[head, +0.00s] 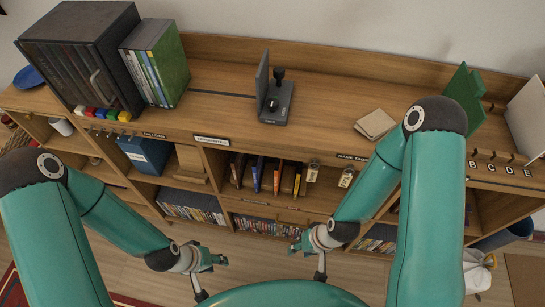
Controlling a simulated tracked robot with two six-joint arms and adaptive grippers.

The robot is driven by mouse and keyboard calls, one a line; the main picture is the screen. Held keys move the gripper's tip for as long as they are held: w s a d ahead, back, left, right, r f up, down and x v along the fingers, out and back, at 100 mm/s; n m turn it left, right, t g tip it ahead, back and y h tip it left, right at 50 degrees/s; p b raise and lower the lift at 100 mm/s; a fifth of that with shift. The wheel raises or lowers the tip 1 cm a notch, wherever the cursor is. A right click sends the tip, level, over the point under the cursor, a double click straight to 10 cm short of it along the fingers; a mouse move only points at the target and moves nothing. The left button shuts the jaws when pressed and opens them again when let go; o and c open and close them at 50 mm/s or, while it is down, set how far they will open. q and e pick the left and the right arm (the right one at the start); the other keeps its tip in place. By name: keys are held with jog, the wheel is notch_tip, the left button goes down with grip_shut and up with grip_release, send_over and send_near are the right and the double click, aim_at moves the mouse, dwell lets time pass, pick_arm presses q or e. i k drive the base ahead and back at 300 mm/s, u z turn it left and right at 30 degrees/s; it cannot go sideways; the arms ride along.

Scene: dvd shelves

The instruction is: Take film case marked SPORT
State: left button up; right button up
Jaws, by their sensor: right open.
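Film cases stand in rows in the lower shelf compartments, one row at the left (190,207) and one in the middle (268,226). Another row of cases (377,240) shows at the right, partly hidden by my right arm. Upright cases (160,65) stand on the top, beside a large dark box. No marking SPORT is legible on any case. My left gripper (212,260) is in front of the lower left shelf, apart from the cases; its jaws are too small to judge. My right gripper (302,246) is open and empty in front of the lower middle shelf.
The dark box (85,55) fills the top's left end. A black stand (275,100) is at the middle, flat tan pieces (375,124) to its right. A green upright panel (465,95) and hooks are at the right. A white bag (478,270) lies on the floor.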

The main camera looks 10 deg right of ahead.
aim_at(278, 169)
jog(key=u, duration=0.45)
jog(key=k, duration=0.65)
jog(key=z, duration=0.65)
jog(key=k, duration=1)
jog(key=u, duration=0.85)
jog(key=i, duration=1.5)
jog(key=z, duration=0.25)
